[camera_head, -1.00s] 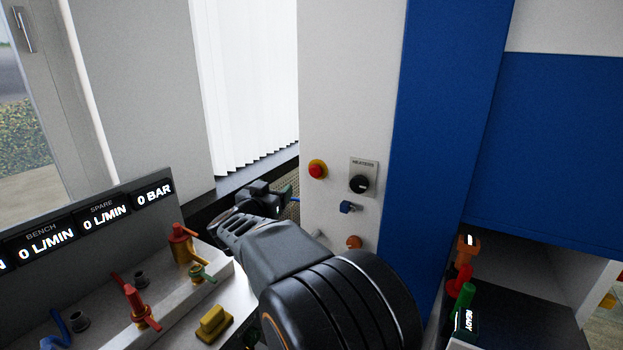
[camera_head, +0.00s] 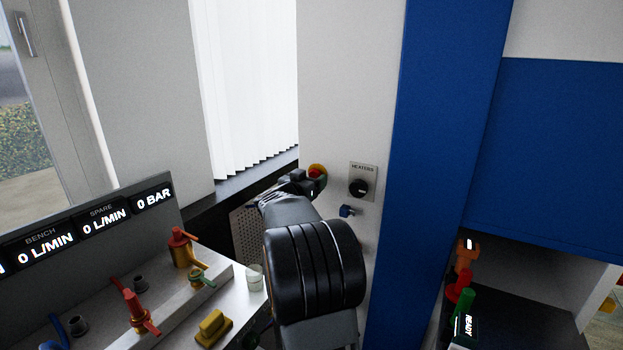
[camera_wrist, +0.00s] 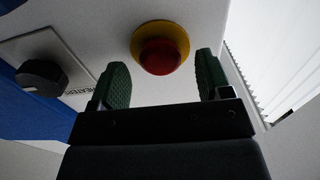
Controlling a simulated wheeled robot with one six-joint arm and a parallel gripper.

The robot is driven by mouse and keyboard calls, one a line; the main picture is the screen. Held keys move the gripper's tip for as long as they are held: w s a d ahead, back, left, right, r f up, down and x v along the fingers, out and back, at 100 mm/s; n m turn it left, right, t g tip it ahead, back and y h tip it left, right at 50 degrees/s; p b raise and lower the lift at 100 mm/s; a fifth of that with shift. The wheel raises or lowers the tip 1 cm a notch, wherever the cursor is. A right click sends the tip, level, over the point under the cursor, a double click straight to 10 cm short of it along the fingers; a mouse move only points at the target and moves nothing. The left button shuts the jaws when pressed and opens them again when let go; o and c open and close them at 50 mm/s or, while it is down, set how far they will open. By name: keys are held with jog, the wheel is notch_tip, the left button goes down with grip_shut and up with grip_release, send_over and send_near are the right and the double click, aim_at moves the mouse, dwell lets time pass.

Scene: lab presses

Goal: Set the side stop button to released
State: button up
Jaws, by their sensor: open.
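The side stop button (camera_wrist: 160,55) is a red mushroom head on a yellow collar, on the white side wall of the press. In the wrist view it sits just beyond my gripper (camera_wrist: 155,82), between the lines of the two green padded fingers. The fingers are open and apart from the red head. In the head view the button (camera_head: 317,171) is partly covered by my gripper (camera_head: 310,183), which is right in front of it. I cannot tell from these frames whether the button is pressed in or out.
A black HEATERS knob (camera_head: 359,188) is right of the button, with a small blue toggle (camera_head: 347,211) below. The blue press column (camera_head: 436,150) stands farther right. A bench with red valves (camera_head: 135,308), a yellow handle (camera_head: 212,327) and a glass (camera_head: 254,278) is at lower left.

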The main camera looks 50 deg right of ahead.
jog(key=shift+w+d, duration=0.15)
jog(key=shift+d, duration=0.45)
jog(key=c, duration=1.3)
jog(key=shift+a+r+p, duration=0.15)
jog(key=shift+a+p, duration=0.4)
jog(key=shift+p, duration=0.1)
jog(key=shift+a+f, duration=0.1)
jog(key=shift+f, duration=0.2)
jog(key=o, duration=0.9)
jog(key=shift+o, duration=0.9)
jog(key=shift+s+a+r, duration=0.15)
jog(key=shift+s+a, duration=0.05)
jog(key=shift+o, duration=1.1)
jog(key=shift+d, duration=0.15)
